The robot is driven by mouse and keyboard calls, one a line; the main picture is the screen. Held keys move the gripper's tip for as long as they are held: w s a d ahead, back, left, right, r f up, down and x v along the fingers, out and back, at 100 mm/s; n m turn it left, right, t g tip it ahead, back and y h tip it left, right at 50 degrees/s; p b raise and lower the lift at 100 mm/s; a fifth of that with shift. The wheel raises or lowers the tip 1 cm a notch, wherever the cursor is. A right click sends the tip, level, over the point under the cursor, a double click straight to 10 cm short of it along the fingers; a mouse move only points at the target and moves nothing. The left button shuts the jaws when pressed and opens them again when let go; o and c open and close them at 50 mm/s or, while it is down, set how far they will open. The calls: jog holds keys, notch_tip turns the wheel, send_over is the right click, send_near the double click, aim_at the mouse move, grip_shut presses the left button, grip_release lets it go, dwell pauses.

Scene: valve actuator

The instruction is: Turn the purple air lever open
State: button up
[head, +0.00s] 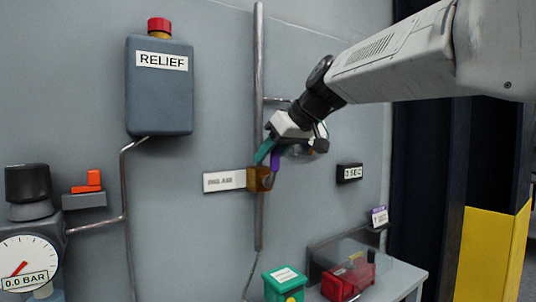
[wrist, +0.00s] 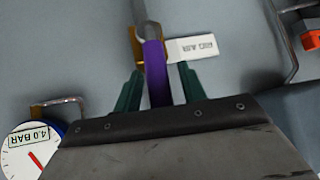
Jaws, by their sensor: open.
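The purple lever (wrist: 155,68) sits on a brass valve body (head: 260,179) on the vertical pipe, beside a white label plate (head: 222,181). In the wrist view the plate (wrist: 192,48) reads upside down as RIG AIR. My gripper (wrist: 160,70) is open, with one teal finger on each side of the lever and visible gaps between. The lever's near end is hidden behind the gripper body. In the head view my gripper (head: 270,155) is at the valve, and only part of the purple lever (head: 277,160) shows.
A dark RELIEF box (head: 160,95) with a red cap and an orange lever (head: 88,182) are on the left. The left gauge (head: 28,265) reads 0.0 BAR; a gauge in the wrist view (wrist: 33,150) reads 4.0 BAR. Green (head: 284,283) and red (head: 348,281) boxes stand below.

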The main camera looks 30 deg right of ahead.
jog(key=v, duration=0.7)
jog(key=shift+s+d+r, duration=0.15)
jog(key=shift+s+r, duration=0.1)
jog(key=s+a+f+m+g+h, duration=0.2)
jog(key=s+a+f+g, duration=0.1)
jog(key=s+f, duration=0.9)
jog(key=s+a+f+m+g+h, duration=0.1)
jog(key=s+a+f+m+g, duration=0.1)
jog(key=s+f, duration=0.9)
notch_tip(320, 180, down, 9)
jog(key=shift+s+a+f+g+h, duration=0.15)
jog(key=shift+s+a+g+h, duration=0.35)
jog(key=shift+g, duration=0.6)
